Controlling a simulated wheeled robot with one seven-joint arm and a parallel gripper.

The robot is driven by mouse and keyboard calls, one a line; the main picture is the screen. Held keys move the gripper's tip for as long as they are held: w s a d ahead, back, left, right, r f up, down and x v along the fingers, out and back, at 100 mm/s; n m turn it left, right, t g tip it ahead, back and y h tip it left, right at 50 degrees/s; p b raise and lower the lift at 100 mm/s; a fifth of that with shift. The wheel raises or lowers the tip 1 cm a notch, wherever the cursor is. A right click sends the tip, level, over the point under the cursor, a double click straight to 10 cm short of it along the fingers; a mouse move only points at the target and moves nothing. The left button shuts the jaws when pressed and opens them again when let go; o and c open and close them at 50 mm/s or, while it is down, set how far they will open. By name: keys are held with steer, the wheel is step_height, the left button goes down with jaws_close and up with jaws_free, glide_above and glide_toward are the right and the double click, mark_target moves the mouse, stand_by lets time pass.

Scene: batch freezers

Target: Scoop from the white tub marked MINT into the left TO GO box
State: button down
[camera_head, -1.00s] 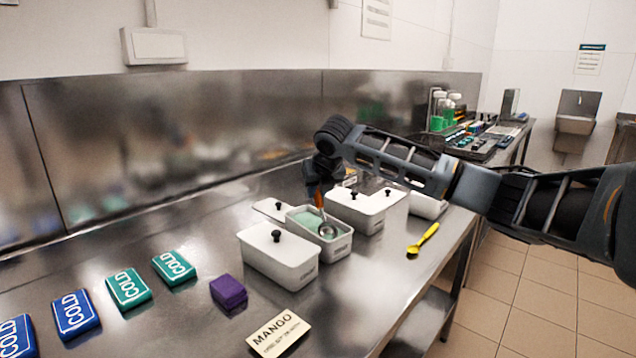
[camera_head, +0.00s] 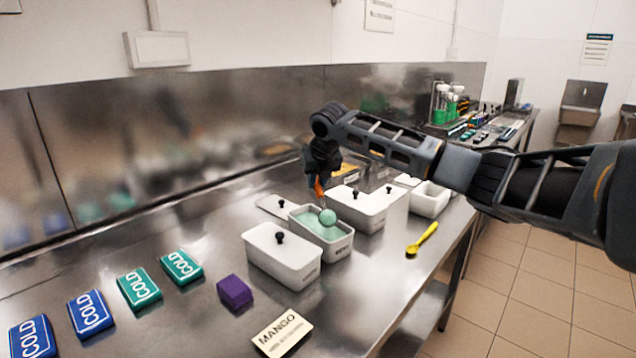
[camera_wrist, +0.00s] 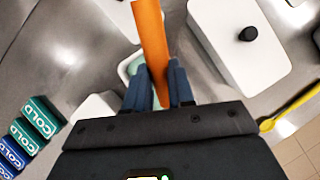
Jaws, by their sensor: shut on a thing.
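An open white tub (camera_head: 337,255) holds pale mint-green ice cream (camera_head: 309,222). Its lid (camera_head: 272,206) lies on the counter behind it. I cannot read a MINT label on it. My gripper (camera_head: 320,180) is above the tub, shut on the orange handle of a scoop, and the handle (camera_wrist: 153,45) crosses the wrist view between my fingers. A round green ball (camera_head: 328,217) sits at the scoop's end, over the tub; the bowl is mostly hidden by it. I cannot make out any TO GO box.
Lidded white tubs stand on both sides, one at the front left (camera_head: 282,262) and one at the right (camera_head: 357,207). A yellow spoon (camera_head: 422,240), a purple block (camera_head: 235,291), a MANGO card (camera_head: 282,333) and several COLD packs (camera_head: 139,289) lie on the counter.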

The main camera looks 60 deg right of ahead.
steer(key=shift+w+d+r, duration=0.15)
steer(key=shift+r, duration=0.25)
steer(key=shift+w+d+g+y+p, duration=0.75)
steer(key=shift+g+y+p, duration=0.25)
steer(key=shift+p, duration=0.55)
steer(key=shift+w+d+f+b, duration=0.1)
steer(key=shift+d+b, duration=0.05)
steer(key=shift+b, duration=0.2)
steer(key=shift+w+d+g+y, duration=0.2)
steer(key=shift+g+y, duration=0.2)
